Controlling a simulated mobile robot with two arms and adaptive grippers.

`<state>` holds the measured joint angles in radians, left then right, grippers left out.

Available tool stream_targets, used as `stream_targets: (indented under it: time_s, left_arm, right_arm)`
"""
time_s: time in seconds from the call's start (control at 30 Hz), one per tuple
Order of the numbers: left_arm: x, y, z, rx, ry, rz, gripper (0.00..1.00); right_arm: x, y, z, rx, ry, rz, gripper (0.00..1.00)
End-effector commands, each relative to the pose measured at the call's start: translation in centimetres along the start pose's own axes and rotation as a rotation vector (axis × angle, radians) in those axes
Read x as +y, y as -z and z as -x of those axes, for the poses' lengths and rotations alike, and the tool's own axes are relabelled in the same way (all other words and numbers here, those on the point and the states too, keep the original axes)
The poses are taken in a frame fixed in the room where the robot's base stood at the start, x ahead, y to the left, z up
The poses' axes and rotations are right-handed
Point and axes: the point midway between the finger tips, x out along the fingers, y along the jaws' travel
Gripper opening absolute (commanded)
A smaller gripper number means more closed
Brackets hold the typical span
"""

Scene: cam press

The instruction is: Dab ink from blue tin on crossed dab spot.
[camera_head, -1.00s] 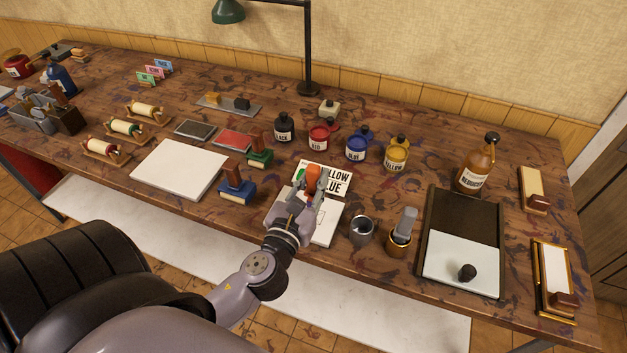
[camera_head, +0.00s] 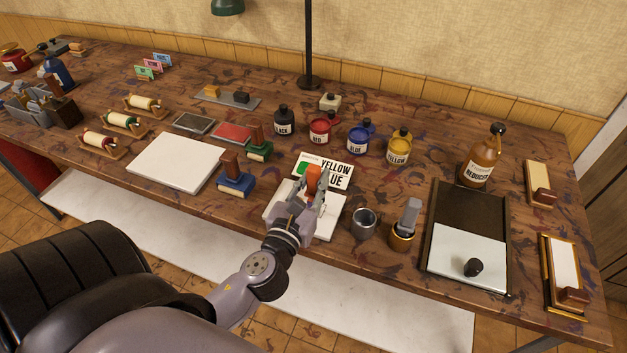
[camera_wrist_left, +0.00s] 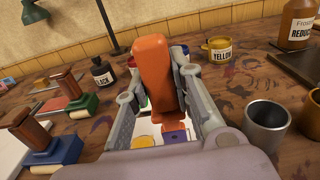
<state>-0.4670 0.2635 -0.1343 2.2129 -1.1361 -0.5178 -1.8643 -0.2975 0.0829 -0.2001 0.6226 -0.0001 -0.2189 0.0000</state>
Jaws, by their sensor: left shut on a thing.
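The blue tin (camera_head: 357,142), labelled BLUE with its blue lid behind it, stands between the red and yellow tins. My left gripper (camera_head: 314,190) is shut on an orange-handled tool (camera_head: 313,178), which it holds over a white slab (camera_head: 327,222) in front of the tins. The orange handle stands up between the fingers in the left wrist view (camera_wrist_left: 153,75). Below it, a yellow spot (camera_wrist_left: 143,141) and a blue-purple patch (camera_wrist_left: 175,137) show on white. The tool's tip is hidden, and I cannot make out a cross. My right gripper is not in view.
A card reading YELLOW and BLUE (camera_head: 338,167) lies just behind the slab. A metal cup (camera_head: 363,224) and a brass-coloured cup (camera_head: 402,236) stand to the right. A blue-based stamp (camera_head: 236,182) is on the left. A reducer bottle (camera_head: 479,165) stands farther right.

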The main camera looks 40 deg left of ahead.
Motion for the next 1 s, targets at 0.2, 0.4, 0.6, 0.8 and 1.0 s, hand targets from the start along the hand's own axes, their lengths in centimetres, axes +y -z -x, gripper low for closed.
stream_targets:
  time_s: [0.2, 0.4, 0.6, 0.8, 1.0]
  left_arm:
    - [0.0, 0.3, 0.0, 0.0, 0.0, 0.0, 0.0]
    - [0.0, 0.6, 0.0, 0.0, 0.0, 0.0, 0.0]
    - [0.0, 0.9, 0.0, 0.0, 0.0, 0.0, 0.0]
    - [0.0, 1.2, 0.0, 0.0, 0.0, 0.0, 0.0]
    - [0.0, 1.0, -0.4, -0.001, 0.0, 0.0, 0.0]
  right_arm:
    - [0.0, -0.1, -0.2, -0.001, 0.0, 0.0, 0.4]
    - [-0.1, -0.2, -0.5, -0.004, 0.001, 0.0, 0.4]
    - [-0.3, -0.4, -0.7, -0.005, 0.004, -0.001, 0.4]
    - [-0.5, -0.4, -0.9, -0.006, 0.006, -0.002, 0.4]
    - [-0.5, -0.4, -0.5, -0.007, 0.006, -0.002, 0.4]
